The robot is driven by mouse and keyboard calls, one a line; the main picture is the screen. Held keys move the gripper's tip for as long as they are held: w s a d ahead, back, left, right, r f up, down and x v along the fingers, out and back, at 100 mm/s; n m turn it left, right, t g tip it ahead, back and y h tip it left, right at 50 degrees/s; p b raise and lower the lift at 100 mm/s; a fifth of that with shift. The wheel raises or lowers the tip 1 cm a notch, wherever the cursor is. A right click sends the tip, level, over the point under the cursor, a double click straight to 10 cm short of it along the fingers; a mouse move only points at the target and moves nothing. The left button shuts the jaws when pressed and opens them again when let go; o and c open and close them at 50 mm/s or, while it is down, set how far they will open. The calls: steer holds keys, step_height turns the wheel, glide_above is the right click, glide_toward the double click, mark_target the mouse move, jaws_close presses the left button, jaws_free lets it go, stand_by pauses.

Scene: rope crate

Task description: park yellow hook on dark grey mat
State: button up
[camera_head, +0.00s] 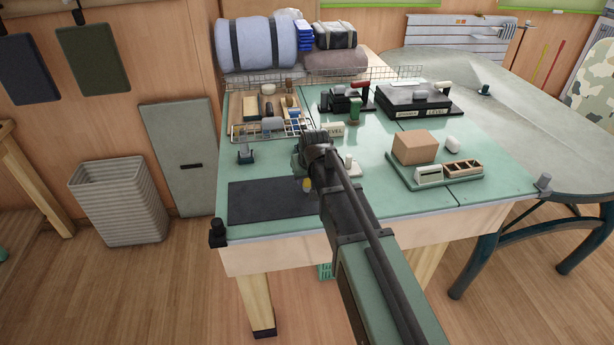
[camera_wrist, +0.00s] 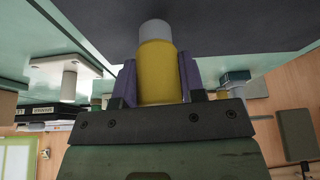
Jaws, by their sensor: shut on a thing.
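The yellow hook (camera_wrist: 159,72) fills the middle of the wrist view as a yellow cylinder with a grey end. My gripper (camera_wrist: 158,85) is shut on it, one purple finger on each side. In the head view a bit of the yellow hook (camera_head: 307,185) shows beside my gripper (camera_head: 312,172), most of it hidden by my arm. The dark grey mat (camera_head: 262,202) lies flat at the table's front left; the hook shows against its right part. The mat (camera_wrist: 230,22) also spans the top of the wrist view, behind the grey end. I cannot tell whether they touch.
A green tray (camera_head: 470,178) with a cardboard box (camera_head: 415,147) stands to the right. A wooden tray (camera_head: 245,134) of small items is behind the mat. A small dark stand (camera_head: 245,154) and a corner post (camera_head: 217,232) flank the mat. Most of the mat's surface is bare.

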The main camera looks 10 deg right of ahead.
steer(key=shift+f+b, duration=0.5)
steer(key=o, duration=1.2)
steer(key=shift+r, duration=0.15)
steer(key=p+v, duration=1)
steer(key=shift+s+r, duration=0.15)
steer(key=shift+r, duration=0.15)
